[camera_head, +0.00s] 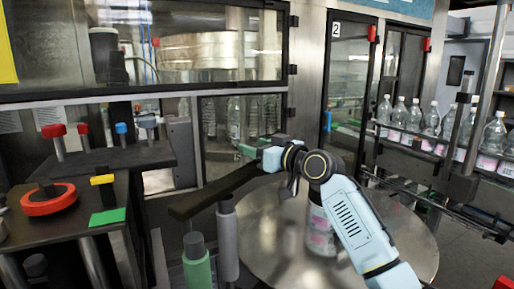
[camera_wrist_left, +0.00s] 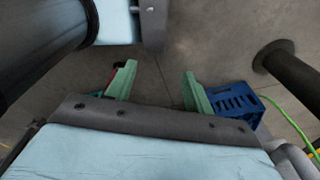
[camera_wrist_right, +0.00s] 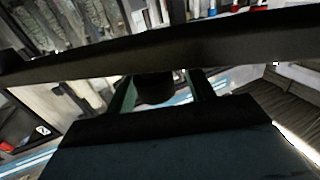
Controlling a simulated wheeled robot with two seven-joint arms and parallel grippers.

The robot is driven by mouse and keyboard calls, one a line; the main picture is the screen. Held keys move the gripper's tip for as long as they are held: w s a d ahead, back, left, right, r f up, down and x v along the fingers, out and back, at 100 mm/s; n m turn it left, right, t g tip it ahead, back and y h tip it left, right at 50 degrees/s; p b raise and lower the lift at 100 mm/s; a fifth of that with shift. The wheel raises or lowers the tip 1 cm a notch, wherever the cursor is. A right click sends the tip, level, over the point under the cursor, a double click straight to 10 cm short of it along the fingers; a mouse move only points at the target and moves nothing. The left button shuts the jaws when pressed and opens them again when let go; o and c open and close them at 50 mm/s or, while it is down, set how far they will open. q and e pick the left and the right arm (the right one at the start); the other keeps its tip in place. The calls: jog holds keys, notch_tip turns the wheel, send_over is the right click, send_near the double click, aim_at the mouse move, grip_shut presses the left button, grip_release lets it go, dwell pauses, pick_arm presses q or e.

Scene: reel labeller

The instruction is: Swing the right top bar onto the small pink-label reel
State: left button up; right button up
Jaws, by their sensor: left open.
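The right top bar (camera_head: 222,190) is a long flat dark bar, slanting over the left side of the round metal table. It also crosses the right wrist view (camera_wrist_right: 230,45) just beyond my fingers. My right gripper (camera_head: 262,147) is at the bar's far end. In the right wrist view its green fingers (camera_wrist_right: 162,92) stand apart with a dark cylinder (camera_wrist_right: 153,88) between them; firm contact does not show. The small pink-label reel (camera_head: 319,232) stands on the table, partly hidden by my right arm. My left gripper (camera_wrist_left: 156,88) is open and empty above the floor.
The round metal table (camera_head: 265,235) is mostly clear around the reel. A dark bench (camera_head: 120,160) holds coloured knobs. Bottles (camera_head: 430,118) line a conveyor at right. A blue crate (camera_wrist_left: 232,103) is on the floor.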

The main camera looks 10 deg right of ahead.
jog(key=b+v, duration=0.2)
jog(key=v, duration=1.1)
jog(key=shift+d+b, duration=0.15)
jog(key=shift+b, duration=0.2)
jog(key=shift+s, duration=0.1)
